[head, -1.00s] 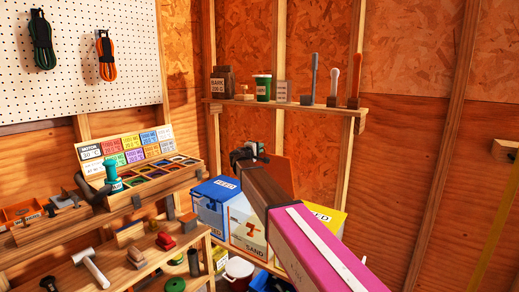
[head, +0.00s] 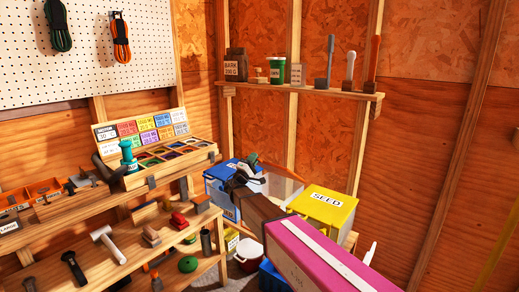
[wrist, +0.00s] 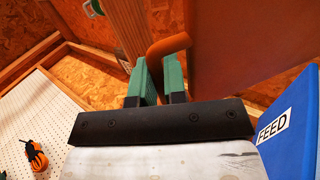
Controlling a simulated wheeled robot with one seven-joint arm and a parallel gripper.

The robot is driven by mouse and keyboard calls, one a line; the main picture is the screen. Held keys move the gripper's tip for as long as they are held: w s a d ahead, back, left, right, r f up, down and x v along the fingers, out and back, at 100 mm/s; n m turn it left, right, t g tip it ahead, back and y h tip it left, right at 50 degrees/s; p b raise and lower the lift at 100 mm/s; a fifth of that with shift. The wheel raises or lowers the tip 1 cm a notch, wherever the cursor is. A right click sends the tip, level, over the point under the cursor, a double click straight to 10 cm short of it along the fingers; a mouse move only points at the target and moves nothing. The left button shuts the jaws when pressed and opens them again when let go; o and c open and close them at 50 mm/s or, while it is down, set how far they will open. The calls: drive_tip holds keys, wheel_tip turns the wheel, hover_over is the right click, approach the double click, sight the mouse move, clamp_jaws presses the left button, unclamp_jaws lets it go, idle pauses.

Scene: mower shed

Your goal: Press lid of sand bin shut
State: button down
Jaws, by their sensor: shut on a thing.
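The sand bin (head: 284,187) stands in the corner between the blue feed bin (head: 222,191) and the yellow seed bin (head: 325,207). My arm covers most of its front in the head view. In the wrist view a flat orange-brown panel (wrist: 225,45), which looks like its lid, spreads at upper right, with a curved orange handle (wrist: 170,46) on its edge. My gripper (head: 250,164) is above the bin. In the wrist view its green fingers (wrist: 160,78) are shut on the handle. How far the lid stands open is hard to tell.
A wooden shelf (head: 305,94) with pots and hand tools runs on the wall above the bins. A workbench (head: 150,245) with a hammer, blocks and a seed-packet-like case (head: 150,165) stands at left. A red-and-white bucket (head: 247,252) is on the floor beneath my arm.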

drive_tip(key=s+a+f, duration=0.1)
drive_tip(key=s+f, duration=0.1)
drive_tip(key=f, duration=0.6)
drive_tip(key=s+a+f, duration=0.2)
drive_tip(key=f, duration=0.7)
drive_tip(key=shift+s+a+f, duration=0.15)
drive_tip(key=shift+s+f, duration=0.1)
drive_tip(key=shift+s, duration=0.1)
drive_tip(key=c, duration=1.5)
unclamp_jaws()
drive_tip(key=shift+r, duration=0.1)
drive_tip(key=v, duration=1.1)
drive_tip(key=shift+s, duration=0.1)
